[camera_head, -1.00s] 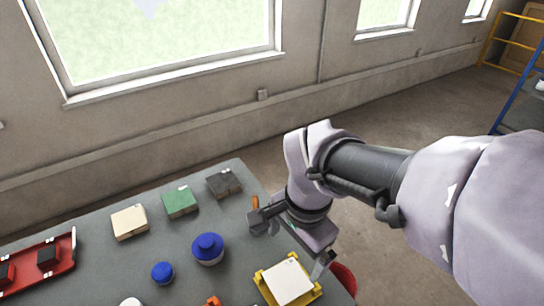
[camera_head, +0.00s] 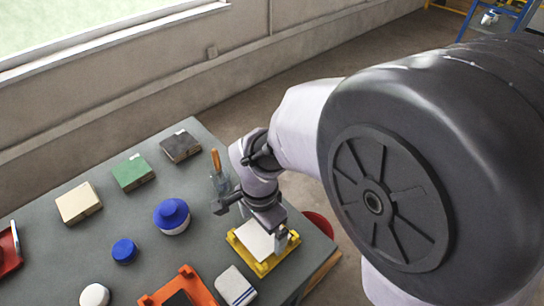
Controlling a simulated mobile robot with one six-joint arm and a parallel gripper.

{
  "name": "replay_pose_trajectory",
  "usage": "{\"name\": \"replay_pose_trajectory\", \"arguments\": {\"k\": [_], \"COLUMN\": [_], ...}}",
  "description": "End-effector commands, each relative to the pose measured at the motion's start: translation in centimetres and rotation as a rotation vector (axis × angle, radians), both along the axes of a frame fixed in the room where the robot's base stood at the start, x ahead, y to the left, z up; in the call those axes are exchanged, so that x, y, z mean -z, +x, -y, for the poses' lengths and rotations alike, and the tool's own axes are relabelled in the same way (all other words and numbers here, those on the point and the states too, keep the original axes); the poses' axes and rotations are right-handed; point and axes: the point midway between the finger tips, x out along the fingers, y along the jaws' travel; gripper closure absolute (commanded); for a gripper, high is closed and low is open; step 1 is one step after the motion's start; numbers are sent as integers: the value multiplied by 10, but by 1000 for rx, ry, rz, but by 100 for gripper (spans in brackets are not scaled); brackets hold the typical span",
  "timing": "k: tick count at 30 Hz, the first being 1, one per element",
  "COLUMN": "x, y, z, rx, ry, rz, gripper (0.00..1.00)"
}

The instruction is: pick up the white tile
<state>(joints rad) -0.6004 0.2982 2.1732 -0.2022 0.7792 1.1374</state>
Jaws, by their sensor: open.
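The white tile (camera_head: 256,241) lies in a yellow holder (camera_head: 264,267) near the right edge of the grey table. My gripper (camera_head: 252,222) is open above the tile, with its fingers spread to the left and right. My gripper and wrist hide the tile's back part. I cannot tell whether the right finger touches the tile or the holder.
Left of the holder are a blue-lidded jar (camera_head: 172,215), a blue cap (camera_head: 124,250) and a white cap (camera_head: 94,295). An orange frame (camera_head: 184,285) and a white block with stripes (camera_head: 236,287) are in front. Green (camera_head: 133,172), dark (camera_head: 181,146) and cream (camera_head: 79,203) blocks stand at the back. An orange-handled tool (camera_head: 217,163) is behind my gripper.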

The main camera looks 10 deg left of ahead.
Motion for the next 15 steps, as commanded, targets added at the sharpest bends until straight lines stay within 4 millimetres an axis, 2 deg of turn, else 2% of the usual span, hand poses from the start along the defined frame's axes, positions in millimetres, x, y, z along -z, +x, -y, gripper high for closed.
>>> {"name": "replay_pose_trajectory", "arguments": {"k": [1, 7, 15], "x": [11, 9, 9], "y": [0, 0, 0], "z": [0, 0, 0], "rx": [0, -1, -1], "ry": [-1, 0, 0], "rz": [-1, 0, 0], "gripper": [0, 0, 53]}}
